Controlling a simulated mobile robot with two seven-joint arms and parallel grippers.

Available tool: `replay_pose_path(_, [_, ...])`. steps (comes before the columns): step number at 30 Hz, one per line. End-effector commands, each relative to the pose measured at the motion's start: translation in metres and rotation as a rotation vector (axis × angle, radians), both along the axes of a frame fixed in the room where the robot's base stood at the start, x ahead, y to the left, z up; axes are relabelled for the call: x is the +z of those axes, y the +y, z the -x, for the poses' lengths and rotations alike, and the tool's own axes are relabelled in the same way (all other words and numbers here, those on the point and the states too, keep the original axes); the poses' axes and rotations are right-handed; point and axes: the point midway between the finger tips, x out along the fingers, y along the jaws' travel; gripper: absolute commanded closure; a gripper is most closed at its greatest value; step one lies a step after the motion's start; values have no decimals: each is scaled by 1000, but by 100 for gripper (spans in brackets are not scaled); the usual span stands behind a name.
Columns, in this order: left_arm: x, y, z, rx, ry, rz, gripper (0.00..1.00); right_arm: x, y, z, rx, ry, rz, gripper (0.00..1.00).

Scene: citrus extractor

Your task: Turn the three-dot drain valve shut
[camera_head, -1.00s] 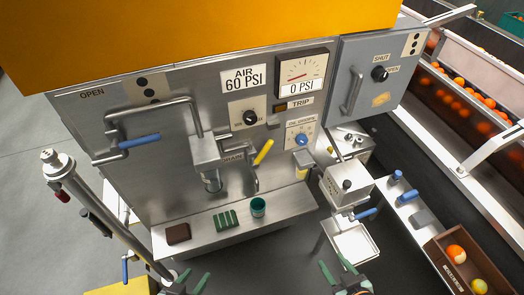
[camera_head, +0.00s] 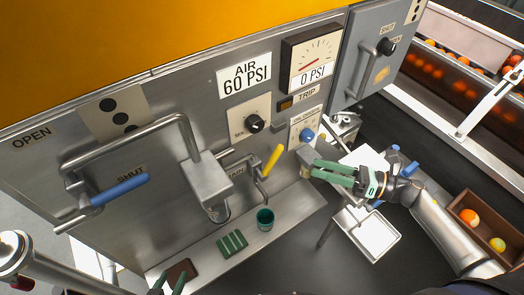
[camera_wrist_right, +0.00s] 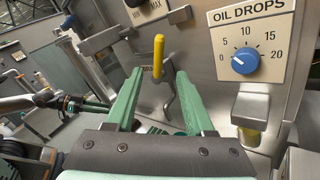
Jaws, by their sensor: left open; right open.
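The drain valve's yellow handle (camera_head: 272,159) slants up to the right from a grey fitting on the steel panel, beside a partly hidden label reading "DRAIN" (camera_head: 237,171). A plate with three black dots (camera_head: 115,112) is at the panel's upper left. My right gripper (camera_head: 315,170) is open and empty, to the right of the yellow handle and pointing left toward it. In the right wrist view the yellow handle (camera_wrist_right: 158,55) shows beyond the gap between my open fingers (camera_wrist_right: 159,80), apart from them. My left gripper (camera_head: 168,283) is open at the bottom edge, mostly cut off.
A blue-handled lever (camera_head: 120,190) with OPEN and SHUT labels is at left. The oil drops knob (camera_head: 306,135) is close above my right gripper. A green cup (camera_head: 265,219), green ribbed block (camera_head: 232,243) and brown block (camera_head: 180,274) stand on the ledge below.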

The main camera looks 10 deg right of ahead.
Motion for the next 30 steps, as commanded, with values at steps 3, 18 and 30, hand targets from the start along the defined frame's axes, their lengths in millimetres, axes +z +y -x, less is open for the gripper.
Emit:
replay_pose_path(3, [1, 0, 0, -1, 0, 1, 50, 0, 3, -1, 18, -21, 22, 47])
replay_pose_path(18, [20, -1, 1, 0, -2, 2, 50, 2, 80, -50, 15, -19, 16, 47])
replay_pose_path(30, [23, -1, 1, 1, 0, 3, 50, 0, 105, -66, 15, -18, 18, 47])
